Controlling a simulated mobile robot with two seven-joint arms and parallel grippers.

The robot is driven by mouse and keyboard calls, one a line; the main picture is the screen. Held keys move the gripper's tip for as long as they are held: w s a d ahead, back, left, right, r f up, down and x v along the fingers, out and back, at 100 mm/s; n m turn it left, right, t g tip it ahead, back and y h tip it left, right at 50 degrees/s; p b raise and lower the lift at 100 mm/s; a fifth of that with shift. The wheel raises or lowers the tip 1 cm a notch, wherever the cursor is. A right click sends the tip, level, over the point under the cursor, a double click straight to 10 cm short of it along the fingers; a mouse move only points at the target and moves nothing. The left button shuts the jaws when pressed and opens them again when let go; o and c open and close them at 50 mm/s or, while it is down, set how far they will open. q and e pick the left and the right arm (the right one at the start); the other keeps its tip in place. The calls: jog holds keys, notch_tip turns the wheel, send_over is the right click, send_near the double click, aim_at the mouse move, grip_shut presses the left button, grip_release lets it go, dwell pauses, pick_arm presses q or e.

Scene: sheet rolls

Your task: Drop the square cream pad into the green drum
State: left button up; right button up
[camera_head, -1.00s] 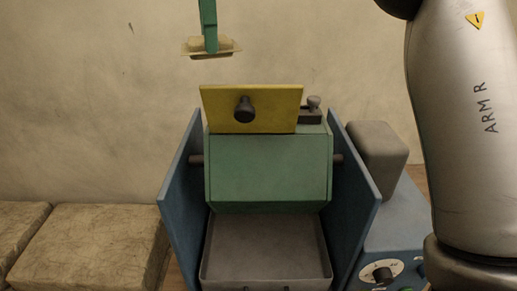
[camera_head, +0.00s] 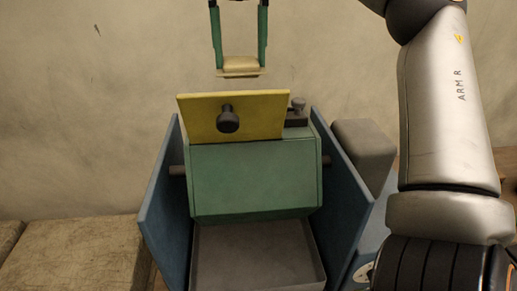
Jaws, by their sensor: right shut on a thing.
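The square cream pad (camera_head: 240,64) is in the upper middle of the head view, seen nearly edge-on. My right gripper (camera_head: 240,60) is shut on it, with one green finger on each side. The pad is in the air above and behind the raised yellow lid (camera_head: 260,108). The green drum (camera_head: 255,178) is below, hung between two blue side plates. The lid stands up at the drum's top and has a dark knob (camera_head: 228,119). The drum's opening is hidden behind the lid. My left gripper is not in view.
A grey tray (camera_head: 255,262) lies under the drum. Blue plates (camera_head: 160,205) flank it on both sides. A small dark latch (camera_head: 297,114) stands right of the lid. A grey block (camera_head: 363,150) stands further right. Tan wrapped blocks (camera_head: 80,255) lie at left.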

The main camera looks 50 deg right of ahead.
aim_at(241, 78)
jog(key=shift+w+d+f, duration=0.1)
jog(key=shift+f, duration=2.45)
jog(key=o, duration=1.4)
jog(key=shift+c, duration=0.2)
jog(key=shift+r, duration=0.1)
jog(key=shift+r, duration=3.7)
